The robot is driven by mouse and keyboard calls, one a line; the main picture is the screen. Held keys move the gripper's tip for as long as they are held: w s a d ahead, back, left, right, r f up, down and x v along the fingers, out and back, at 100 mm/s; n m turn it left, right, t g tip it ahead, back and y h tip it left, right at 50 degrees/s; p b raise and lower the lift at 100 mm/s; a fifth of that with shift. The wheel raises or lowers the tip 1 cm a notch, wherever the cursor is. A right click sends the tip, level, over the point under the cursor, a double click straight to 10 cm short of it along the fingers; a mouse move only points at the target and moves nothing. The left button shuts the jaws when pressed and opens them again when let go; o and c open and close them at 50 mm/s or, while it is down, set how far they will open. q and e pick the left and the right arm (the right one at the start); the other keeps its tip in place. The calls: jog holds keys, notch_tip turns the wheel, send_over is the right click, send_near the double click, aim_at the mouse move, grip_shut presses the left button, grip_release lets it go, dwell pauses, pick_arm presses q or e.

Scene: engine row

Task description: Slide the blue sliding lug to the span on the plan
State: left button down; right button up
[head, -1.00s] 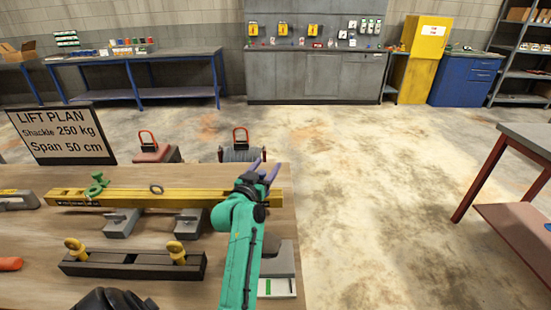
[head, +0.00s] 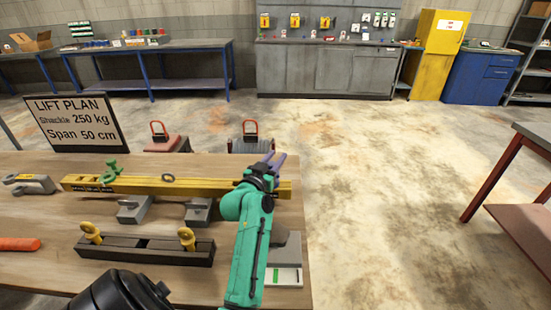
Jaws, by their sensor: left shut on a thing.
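The yellow beam (head: 137,184) lies across the wooden table. My left gripper (head: 273,164), on the green arm, is shut at the beam's right part. Violet-blue prongs show at its tip. The wrist hides most of what it holds, so I cannot clearly separate the blue sliding lug from the fingers. The lift plan board (head: 74,121) reads Shackle 250 kg, Span 50 cm. My right gripper is not in view.
Two grey blocks (head: 133,210) stand at the beam's near side. A dark rail (head: 145,250) with two yellow eyebolts lies nearer. A grey shackle-like part (head: 28,184) and an orange handle (head: 18,244) are at left. Two red-handled weights (head: 160,137) stand behind the table.

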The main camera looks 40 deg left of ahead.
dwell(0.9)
pick_arm(q)
jog(key=s+a, duration=0.1)
jog(key=a, duration=0.1)
jog(key=s+a+b, duration=0.1)
jog(key=s+a, duration=0.1)
jog(key=c, duration=0.5)
grip_release()
jog(key=shift+c, duration=0.2)
notch_tip(320, 180, up, 20)
jog(key=shift+w+f, duration=0.15)
